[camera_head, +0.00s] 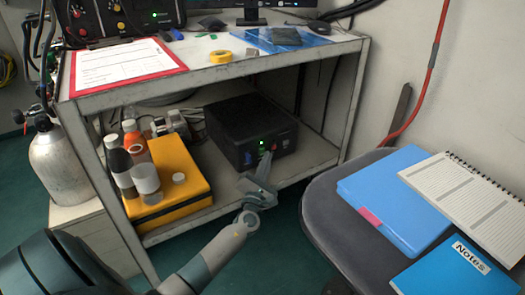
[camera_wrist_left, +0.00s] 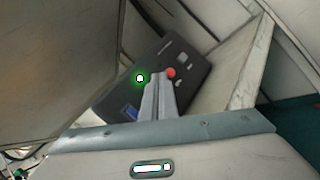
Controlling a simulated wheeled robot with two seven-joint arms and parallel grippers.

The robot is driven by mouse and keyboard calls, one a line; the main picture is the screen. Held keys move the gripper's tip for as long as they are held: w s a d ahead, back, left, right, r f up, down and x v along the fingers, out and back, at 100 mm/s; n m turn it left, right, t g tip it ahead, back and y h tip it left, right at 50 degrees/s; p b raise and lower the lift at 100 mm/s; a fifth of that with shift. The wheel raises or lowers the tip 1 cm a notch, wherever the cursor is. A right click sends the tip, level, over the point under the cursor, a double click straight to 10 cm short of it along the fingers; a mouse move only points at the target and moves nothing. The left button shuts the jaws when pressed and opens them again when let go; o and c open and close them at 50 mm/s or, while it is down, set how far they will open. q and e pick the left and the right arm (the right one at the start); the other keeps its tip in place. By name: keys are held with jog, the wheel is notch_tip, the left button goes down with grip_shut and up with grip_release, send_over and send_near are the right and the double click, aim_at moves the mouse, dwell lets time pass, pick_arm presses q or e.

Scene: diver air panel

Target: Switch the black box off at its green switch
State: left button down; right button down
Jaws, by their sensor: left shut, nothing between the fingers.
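The black box (camera_head: 240,125) sits on the lower shelf of the cart in the head view, its front facing me. A green lit switch (camera_head: 262,141) glows on its front, and it also shows as a bright green glow in the left wrist view (camera_wrist_left: 140,78). A red button (camera_wrist_left: 171,73) is beside it. My left gripper (camera_head: 267,158) is shut and empty, its tips close in front of the box's face. In the left wrist view the fingertips (camera_wrist_left: 160,78) lie between the green glow and the red button; I cannot tell whether they touch. My right gripper is not in view.
A yellow case (camera_head: 180,170) and bottles (camera_head: 122,165) stand left of the box on the shelf (camera_head: 312,152). The cart's upper top (camera_head: 215,75) overhangs it. A grey chair (camera_head: 325,205) with blue folders is at the right, a gas cylinder (camera_head: 62,165) at the left.

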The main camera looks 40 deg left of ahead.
pick_arm(q)
jog(key=shift+w+a+r, duration=0.1)
jog(key=shift+w+a, duration=0.15)
jog(key=shift+a, duration=0.4)
dwell(0.8)
jog(key=shift+d, duration=0.1)
jog(key=shift+s+d, duration=0.3)
jog(key=shift+d, duration=0.25)
dwell(0.5)
jog(key=shift+s+d+f+p, duration=0.15)
jog(key=shift+s+d+p, duration=0.15)
jog(key=shift+d, duration=0.45)
jog(key=shift+s+d+f+p, duration=0.15)
jog(key=shift+s+d, duration=0.2)
jog(key=shift+d, duration=0.45)
jog(key=shift+s+d+f+p, duration=0.15)
jog(key=shift+s+d+p, duration=0.15)
jog(key=shift+d, duration=0.45)
